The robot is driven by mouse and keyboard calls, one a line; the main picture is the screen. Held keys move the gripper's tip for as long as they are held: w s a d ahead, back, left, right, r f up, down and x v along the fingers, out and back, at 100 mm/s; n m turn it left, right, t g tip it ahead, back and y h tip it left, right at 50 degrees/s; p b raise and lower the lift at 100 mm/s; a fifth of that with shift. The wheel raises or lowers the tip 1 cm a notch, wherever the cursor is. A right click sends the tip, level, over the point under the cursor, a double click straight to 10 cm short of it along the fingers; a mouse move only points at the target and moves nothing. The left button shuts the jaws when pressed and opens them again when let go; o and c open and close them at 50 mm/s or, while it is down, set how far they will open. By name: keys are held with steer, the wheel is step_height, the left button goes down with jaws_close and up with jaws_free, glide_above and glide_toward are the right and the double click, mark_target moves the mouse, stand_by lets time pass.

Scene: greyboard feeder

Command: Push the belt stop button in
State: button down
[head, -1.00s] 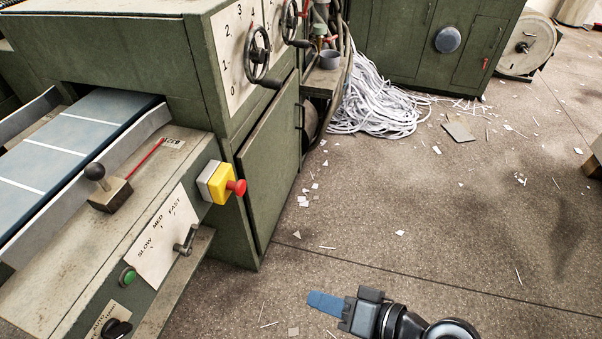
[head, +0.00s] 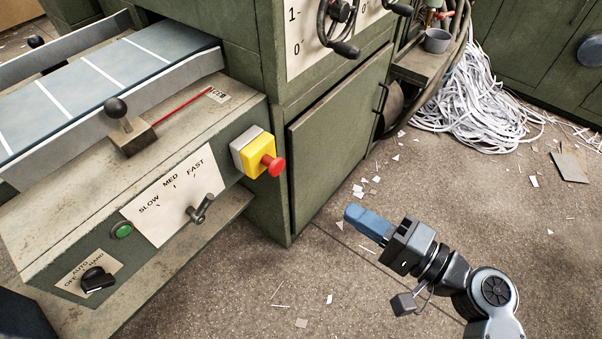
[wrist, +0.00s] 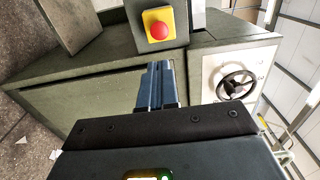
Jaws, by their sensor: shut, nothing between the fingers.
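The belt stop button (head: 274,165) is a red mushroom head on a yellow box with a grey back (head: 252,152), on the end of the feeder's side panel. It also shows in the wrist view (wrist: 159,31), above my fingertips. My gripper (head: 352,215) has blue fingers, shut with nothing between them. It is in the air to the right of and lower than the button in the head view, with a clear gap. In the wrist view the fingers (wrist: 155,72) point toward the machine, just below the yellow box.
A speed lever (head: 201,209), a green button (head: 122,230) and a black selector knob (head: 97,279) sit on the same panel. A ball-topped lever (head: 122,118) stands above. Handwheels (head: 338,22) are behind. The floor right of the machine is mostly open, with paper scraps.

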mark_target(280, 168)
steer(key=x, duration=1.4)
steer(key=shift+a+b, duration=0.1)
steer(key=shift+b, duration=0.2)
